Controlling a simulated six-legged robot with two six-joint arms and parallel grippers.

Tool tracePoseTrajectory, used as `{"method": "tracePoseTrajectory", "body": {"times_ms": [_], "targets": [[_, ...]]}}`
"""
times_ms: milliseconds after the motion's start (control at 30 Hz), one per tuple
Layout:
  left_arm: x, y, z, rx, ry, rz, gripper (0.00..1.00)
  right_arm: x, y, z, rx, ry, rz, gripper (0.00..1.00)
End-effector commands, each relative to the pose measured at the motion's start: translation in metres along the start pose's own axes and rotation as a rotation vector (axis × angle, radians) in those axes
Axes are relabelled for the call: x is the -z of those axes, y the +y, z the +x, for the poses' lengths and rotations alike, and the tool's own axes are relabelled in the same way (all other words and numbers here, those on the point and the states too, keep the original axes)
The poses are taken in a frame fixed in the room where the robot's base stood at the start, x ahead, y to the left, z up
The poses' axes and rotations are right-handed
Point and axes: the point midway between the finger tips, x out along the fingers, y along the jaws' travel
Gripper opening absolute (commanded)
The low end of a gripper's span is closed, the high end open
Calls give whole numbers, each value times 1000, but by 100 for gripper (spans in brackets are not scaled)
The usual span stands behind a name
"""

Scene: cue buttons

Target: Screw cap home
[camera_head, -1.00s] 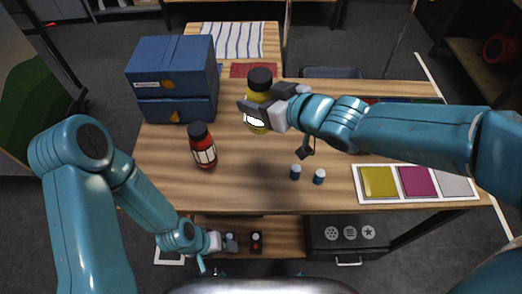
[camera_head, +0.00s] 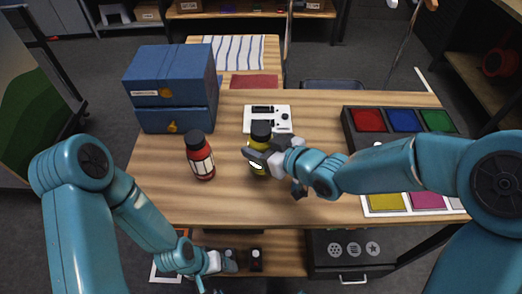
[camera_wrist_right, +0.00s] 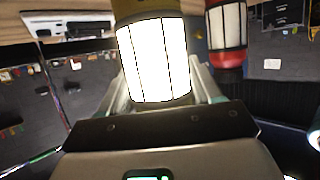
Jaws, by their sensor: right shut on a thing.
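A yellow bottle (camera_head: 258,142) with a black cap (camera_head: 261,130) stands upright between the fingers of my right gripper (camera_head: 266,157), which is shut on it. It is at the middle of the table; I cannot tell whether its base touches the wood. Its white label (camera_wrist_right: 155,60) fills the middle of the right wrist view. I cannot tell how tightly the cap sits. A red bottle (camera_head: 200,158) with a dark cap stands to its left, and also shows in the right wrist view (camera_wrist_right: 227,35). My left gripper (camera_head: 231,261) is low, below the table's front edge; its jaws are unclear.
A white panel (camera_head: 283,127) with dark parts lies behind the yellow bottle. Blue boxes (camera_head: 170,88) are stacked at the back left. A dark tray (camera_head: 350,127) with colored squares is at the right. A small dark item (camera_head: 256,262) is beside my left gripper.

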Motion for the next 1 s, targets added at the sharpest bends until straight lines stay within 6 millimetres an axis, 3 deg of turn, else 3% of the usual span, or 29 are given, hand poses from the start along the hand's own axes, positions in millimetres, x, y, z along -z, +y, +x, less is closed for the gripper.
{"method": "tracePoseTrajectory", "body": {"times_ms": [167,567,600,667,1000], "targets": [[0,0,1,0,0,0,78,-20,0,9,0,1,2,0],[0,-2,6,0,0,0,78,-25,0,10,-1,2,0,0],[0,-2,6,0,0,0,78,-25,0,10,0,0,0,67],[0,-2,4,0,0,0,78,-24,0,10,0,0,1,86],[0,0,2,0,0,0,78,-22,0,9,0,0,1,89]]}}
